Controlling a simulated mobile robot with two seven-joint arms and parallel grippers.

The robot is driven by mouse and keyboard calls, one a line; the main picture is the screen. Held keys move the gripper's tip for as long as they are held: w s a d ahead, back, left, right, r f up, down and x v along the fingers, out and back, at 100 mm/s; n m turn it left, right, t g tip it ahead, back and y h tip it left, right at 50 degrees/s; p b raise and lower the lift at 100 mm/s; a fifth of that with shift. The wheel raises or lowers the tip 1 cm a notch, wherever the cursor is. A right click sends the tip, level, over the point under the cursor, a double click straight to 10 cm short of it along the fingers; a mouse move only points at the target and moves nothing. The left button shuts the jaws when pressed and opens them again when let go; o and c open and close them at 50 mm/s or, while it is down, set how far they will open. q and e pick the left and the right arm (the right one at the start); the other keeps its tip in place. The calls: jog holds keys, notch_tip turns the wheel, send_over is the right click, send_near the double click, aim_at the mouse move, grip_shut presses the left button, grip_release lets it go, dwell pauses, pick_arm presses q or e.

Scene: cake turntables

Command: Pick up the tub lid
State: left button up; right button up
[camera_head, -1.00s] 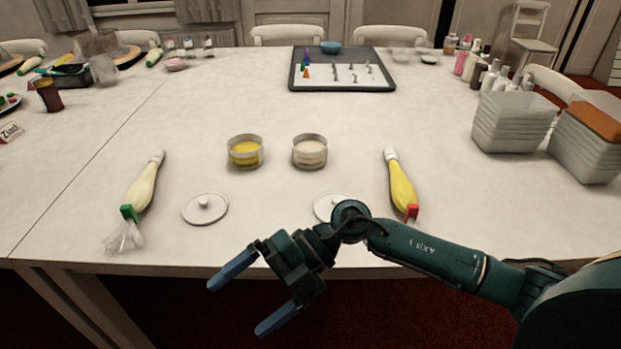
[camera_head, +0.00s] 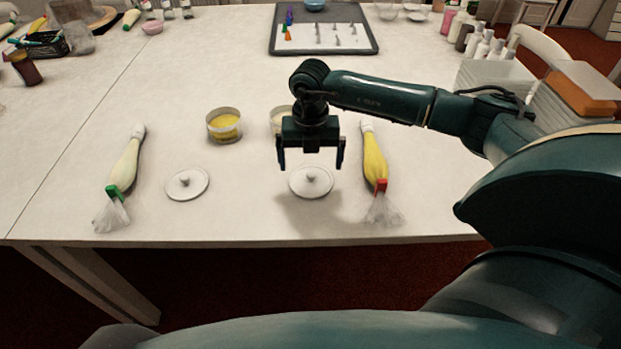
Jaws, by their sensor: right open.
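Two round white tub lids with small knobs lie flat on the table. One lid (camera_head: 187,184) is at the left, and the other lid (camera_head: 311,186) is at the middle right. My right gripper (camera_head: 311,165) is open and empty, pointing down above the right lid, its two fingers to either side of the knob in the picture. A tub of yellow filling (camera_head: 224,126) stands behind the left lid. A pale tub (camera_head: 279,120) stands behind the right lid, partly hidden by my gripper. My left gripper is not in view.
A yellow piping bag (camera_head: 374,160) with a red clip lies just right of the right lid. A pale piping bag (camera_head: 127,163) with a green clip lies at the left. A dark tray (camera_head: 273,40) with nozzles is at the back. Stacked clear containers (camera_head: 488,76) stand at the right.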

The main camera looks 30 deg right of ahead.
aim_at(311, 177)
jog(key=shift+w+d+f, duration=0.1)
jog(key=shift+d+f, duration=0.05)
jog(key=shift+f, duration=2.75)
jog(key=shift+c, duration=0.6)
jog(key=c, duration=0.5)
